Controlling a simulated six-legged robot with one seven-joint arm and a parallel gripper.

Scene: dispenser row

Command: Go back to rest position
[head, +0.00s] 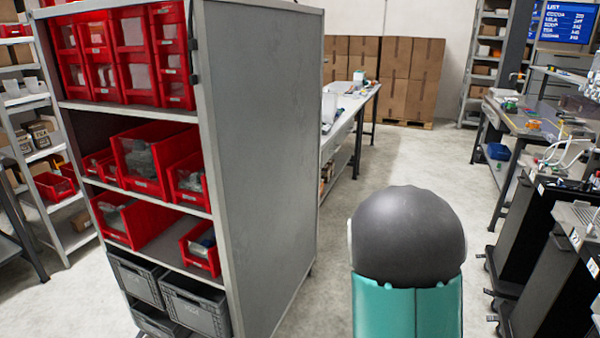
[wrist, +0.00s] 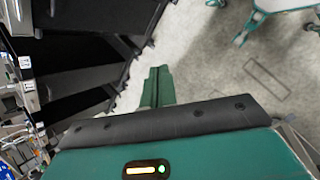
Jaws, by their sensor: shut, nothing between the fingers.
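My gripper (wrist: 158,72) shows in the wrist view as two teal fingers pressed together, with nothing between them. They are over bare grey floor, clear of the black cabinets to their left. In the head view a dark dome on a teal link, part of my own arm, stands at the lower right of centre and my gripper's fingers are not visible there.
A grey shelf unit (head: 258,150) with red bins (head: 140,160) stands close on the left. Black cabinets (head: 540,265) line the right; they also show in the wrist view (wrist: 75,65). Open floor (head: 405,160) runs between them towards stacked cartons (head: 410,75) and a workbench (head: 350,105).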

